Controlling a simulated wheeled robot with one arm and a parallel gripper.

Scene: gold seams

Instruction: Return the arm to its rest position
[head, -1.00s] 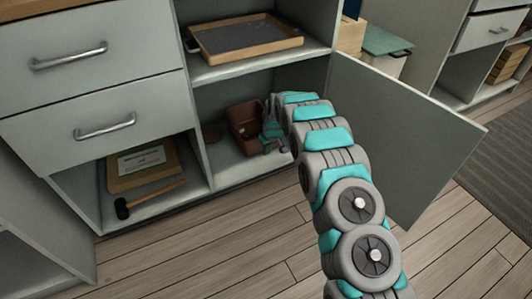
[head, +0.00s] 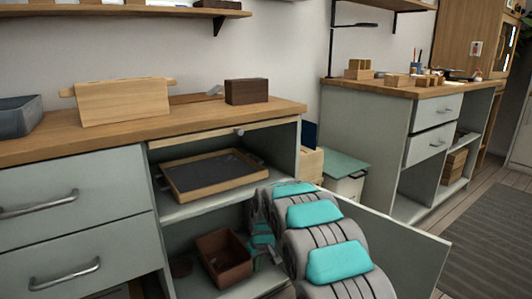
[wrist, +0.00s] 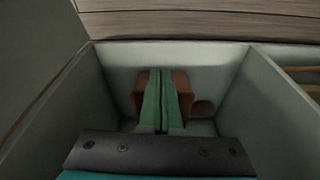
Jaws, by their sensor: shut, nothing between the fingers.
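My arm reaches from the lower right into the open cabinet in the head view. My gripper (head: 262,246) is at the mouth of the lower compartment, to the right of a brown box (head: 224,257). In the wrist view my gripper (wrist: 160,128) shows as two green fingers close together with nothing between them. The brown box (wrist: 185,90) lies behind the fingers there and is partly hidden by them. I cannot tell from these views whether the fingers touch it.
A wooden tray (head: 213,172) lies on the shelf above the lower compartment. The open cabinet door (head: 405,246) stands to the right of my arm. A lidded bin (head: 343,172) stands behind the door. The wooden counter (head: 190,115) holds a light wooden box (head: 125,101) and a dark block (head: 246,91).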

